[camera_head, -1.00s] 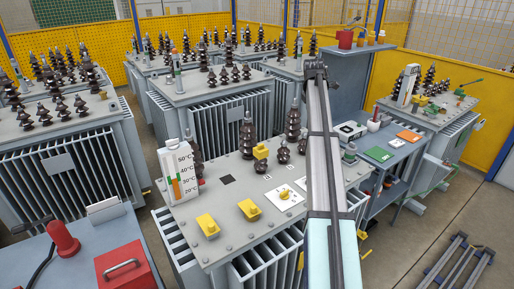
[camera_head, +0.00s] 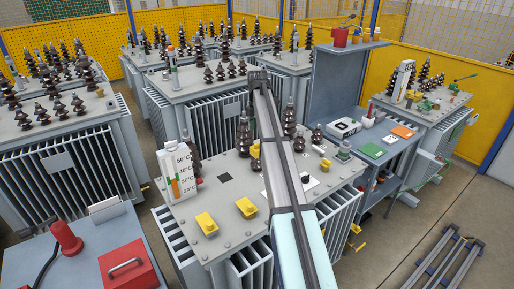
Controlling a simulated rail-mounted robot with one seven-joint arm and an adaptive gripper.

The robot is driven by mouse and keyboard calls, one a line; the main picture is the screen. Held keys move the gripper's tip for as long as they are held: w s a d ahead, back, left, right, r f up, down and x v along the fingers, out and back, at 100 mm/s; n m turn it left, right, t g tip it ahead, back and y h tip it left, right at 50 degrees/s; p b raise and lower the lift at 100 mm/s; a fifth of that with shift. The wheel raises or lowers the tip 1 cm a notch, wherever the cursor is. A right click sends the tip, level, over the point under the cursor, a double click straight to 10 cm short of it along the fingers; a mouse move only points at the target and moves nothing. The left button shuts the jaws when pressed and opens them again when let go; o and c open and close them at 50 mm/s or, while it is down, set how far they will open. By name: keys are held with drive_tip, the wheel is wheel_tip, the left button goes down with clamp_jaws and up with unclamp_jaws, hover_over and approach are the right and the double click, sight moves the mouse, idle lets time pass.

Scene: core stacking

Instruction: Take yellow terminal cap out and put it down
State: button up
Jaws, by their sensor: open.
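A yellow terminal cap (camera_head: 254,151) shows just left of my arm, on top of the near transformer (camera_head: 222,190), partly hidden by the arm. Two more yellow blocks, a left one (camera_head: 206,223) and a right one (camera_head: 246,208), sit near the front edge of the same top. My arm crosses the middle of the view from the bottom edge, over the transformer. I cannot make out my gripper's fingers; the end of the arm hides them.
Tall dark bushings (camera_head: 289,118) and a white thermometer panel (camera_head: 178,172) stand on the transformer top. A red toolbox (camera_head: 128,265) is on the bench at lower left. A grey workbench (camera_head: 385,150) with small devices stands at right. Other transformers crowd behind.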

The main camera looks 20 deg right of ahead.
sight(258, 147)
drive_tip(key=shift+w+d+f+p, duration=0.1)
drive_tip(key=shift+f+p, duration=0.8)
drive_tip(key=shift+f, duration=1.4)
drive_tip(key=shift+w+d+f+p, duration=0.1)
drive_tip(key=shift+f+p, duration=0.75)
drive_tip(key=shift+f, duration=1.45)
drive_tip(key=c, duration=1.1)
